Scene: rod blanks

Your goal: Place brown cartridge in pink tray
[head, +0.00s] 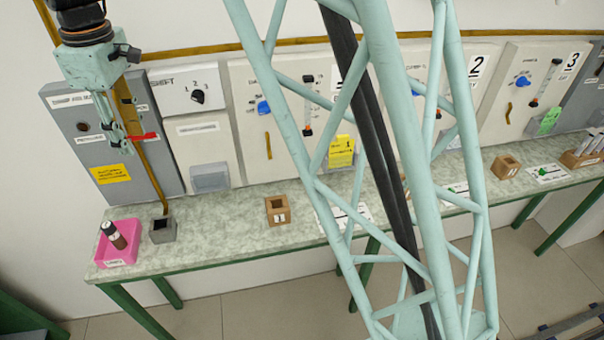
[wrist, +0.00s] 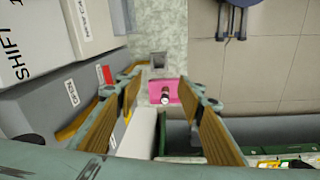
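The pink tray (head: 132,240) stands at the left end of the bench, with a label on its front. A brown cartridge (head: 118,241) with a dark, pale-topped part at its upper left is inside the tray; I cannot tell whether it stands or leans. The wrist view shows the pink tray (wrist: 156,88) with the cartridge's pale end (wrist: 166,98) in it, seen from above. My gripper (head: 130,137) hangs well above the bench, before the grey panel. In the wrist view my gripper (wrist: 163,75) has its fingers wide apart with nothing between them.
A grey open box (head: 162,231) stands just right of the tray. A brown wooden block holder (head: 278,211) stands farther right on the bench (head: 225,215). Wall panels with knobs and a red handle (head: 143,136) are behind my gripper.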

